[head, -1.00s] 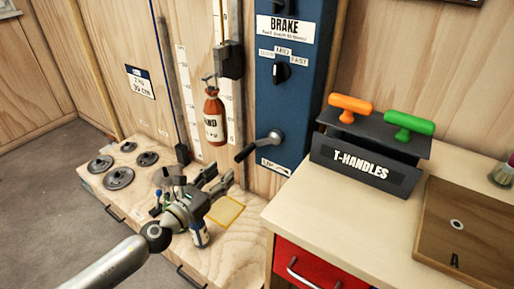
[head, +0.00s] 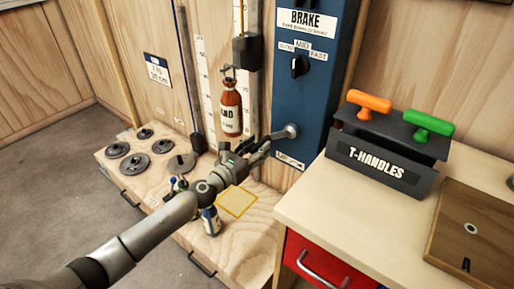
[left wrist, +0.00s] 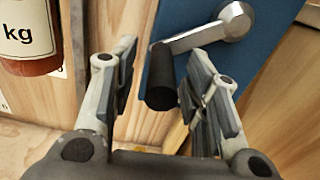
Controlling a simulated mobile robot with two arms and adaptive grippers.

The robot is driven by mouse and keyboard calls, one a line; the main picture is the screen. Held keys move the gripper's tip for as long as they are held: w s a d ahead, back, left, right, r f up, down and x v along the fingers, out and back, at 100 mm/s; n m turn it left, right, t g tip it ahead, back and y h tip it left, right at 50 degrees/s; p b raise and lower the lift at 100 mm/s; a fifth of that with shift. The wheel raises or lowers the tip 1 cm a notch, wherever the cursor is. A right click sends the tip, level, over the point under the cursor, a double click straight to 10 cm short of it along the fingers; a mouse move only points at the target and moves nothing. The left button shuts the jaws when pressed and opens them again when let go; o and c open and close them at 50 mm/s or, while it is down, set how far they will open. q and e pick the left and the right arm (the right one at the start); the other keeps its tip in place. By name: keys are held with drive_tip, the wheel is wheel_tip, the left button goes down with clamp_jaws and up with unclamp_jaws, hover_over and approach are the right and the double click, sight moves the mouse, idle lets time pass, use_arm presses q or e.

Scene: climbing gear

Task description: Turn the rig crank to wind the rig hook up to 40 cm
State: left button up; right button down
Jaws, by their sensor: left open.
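The rig crank (head: 290,131) is a grey metal arm on the lower part of the blue brake panel. Its black handle (left wrist: 161,78) points down and to the left of the hub in the left wrist view. My left gripper (head: 265,143) is open, with the black handle between its two fingers, which appear apart from it; it also shows in the left wrist view (left wrist: 160,85). In the head view the gripper mostly hides the handle. The rig hook (head: 229,70) holds a red-brown bottle (head: 231,108) in front of a white scale strip. My right gripper is not in view.
A black rack labelled T-HANDLES (head: 378,163) with an orange and a green handle stands on the right cabinet top. A yellow-outlined square (head: 237,202) lies bare.

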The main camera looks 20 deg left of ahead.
use_arm(q)
drive_tip(key=shift+w+d, duration=0.1)
drive_tip(key=shift+w, duration=0.05)
clamp_jaws()
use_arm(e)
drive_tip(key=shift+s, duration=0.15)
use_arm(q)
drive_tip(key=shift+r+m, duration=0.25)
drive_tip(key=shift+m, duration=0.05)
drive_tip(key=shift+w+a+r+m+p, duration=0.15)
drive_tip(key=shift+a+r+m+p, duration=0.3)
drive_tip(key=shift+m, duration=0.25)
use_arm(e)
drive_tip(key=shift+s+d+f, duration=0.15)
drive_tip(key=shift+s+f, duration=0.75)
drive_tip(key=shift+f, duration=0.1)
